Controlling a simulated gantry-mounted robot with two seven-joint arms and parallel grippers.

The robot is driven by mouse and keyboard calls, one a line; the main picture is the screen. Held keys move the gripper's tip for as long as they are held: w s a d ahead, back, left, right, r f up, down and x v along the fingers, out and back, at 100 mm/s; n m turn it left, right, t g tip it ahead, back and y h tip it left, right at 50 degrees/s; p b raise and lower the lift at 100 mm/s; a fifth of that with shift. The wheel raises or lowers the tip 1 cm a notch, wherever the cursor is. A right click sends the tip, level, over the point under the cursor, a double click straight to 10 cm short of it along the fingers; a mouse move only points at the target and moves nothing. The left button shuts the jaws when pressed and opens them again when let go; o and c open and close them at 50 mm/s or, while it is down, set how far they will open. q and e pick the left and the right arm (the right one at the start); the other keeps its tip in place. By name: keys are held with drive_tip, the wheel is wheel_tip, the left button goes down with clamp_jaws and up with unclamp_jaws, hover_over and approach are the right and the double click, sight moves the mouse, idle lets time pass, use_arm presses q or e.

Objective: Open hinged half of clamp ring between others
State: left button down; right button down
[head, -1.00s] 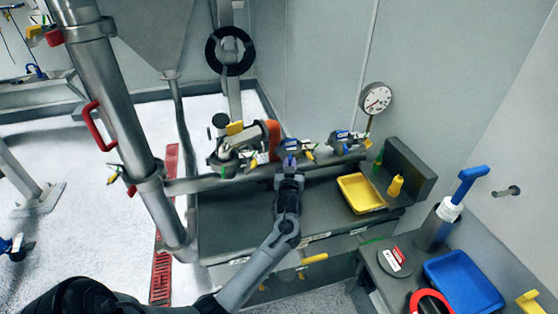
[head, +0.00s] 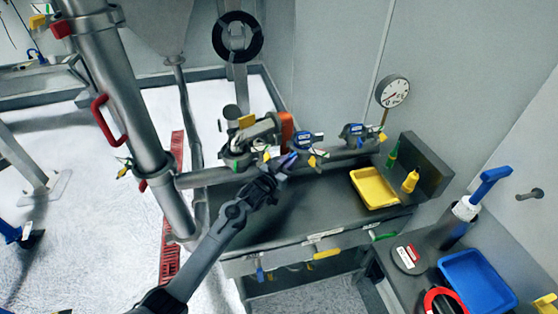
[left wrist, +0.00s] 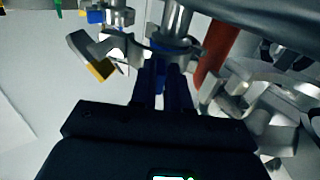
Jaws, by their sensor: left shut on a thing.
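Several clamp rings sit along the horizontal pipe. The middle clamp ring (head: 306,140) has blue and yellow parts and stands between the left clamp ring (head: 236,158) and the right clamp ring (head: 354,131). My left gripper (head: 287,162) is at the near left side of the middle clamp. In the left wrist view its narrow fingers (left wrist: 161,82) are shut on a blue part of this clamp, below the metal ring (left wrist: 165,47). A yellow-tipped metal piece (left wrist: 92,60) sticks out to the left there. The fingers partly hide the hold, and I cannot tell how far the hinged half stands open.
An orange part (head: 286,127) stands close beside the gripper, between the left and middle clamps. A yellow tray (head: 374,187) and small bottles are to the right on the dark bench (head: 300,205). A gauge (head: 392,92) is behind.

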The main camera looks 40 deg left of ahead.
idle(0.3)
use_arm(q)
drive_tip(key=c, duration=1.2)
unclamp_jaws()
drive_tip(key=shift+s, duration=0.1)
drive_tip(key=s, duration=1)
drive_tip(key=shift+s+d+p, duration=0.2)
drive_tip(key=shift+s+p, duration=0.1)
drive_tip(key=shift+p, duration=0.1)
